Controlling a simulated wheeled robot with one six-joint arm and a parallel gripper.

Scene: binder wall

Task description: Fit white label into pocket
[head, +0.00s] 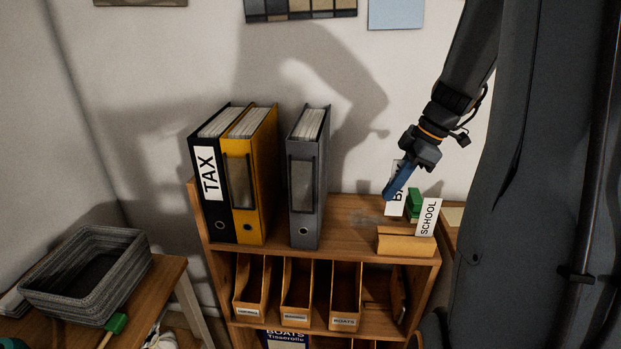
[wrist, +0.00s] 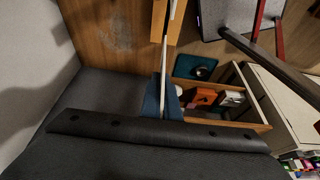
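My gripper (head: 391,193) has blue fingers and is above the right end of the shelf top. A white label (head: 394,207) with black letters starting "BA" is at its fingers, partly hidden by them. In the wrist view the label (wrist: 168,50) is a thin white edge between the blue fingers (wrist: 164,98), which look closed on it. In the head view its lower edge appears just above and behind a wooden holder (head: 405,246). A yellow binder (head: 265,165) and a grey binder (head: 305,231) stand upright, each with a label-free spine pocket (head: 302,185).
A white SCHOOL label (head: 428,217) stands in the holder beside a green object (head: 414,202). A black TAX binder (head: 222,225) stands left of the yellow one. Magazine files (head: 297,290) fill the shelf below. A grey basket (head: 75,301) is at left. The shelf top between grey binder and holder is clear.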

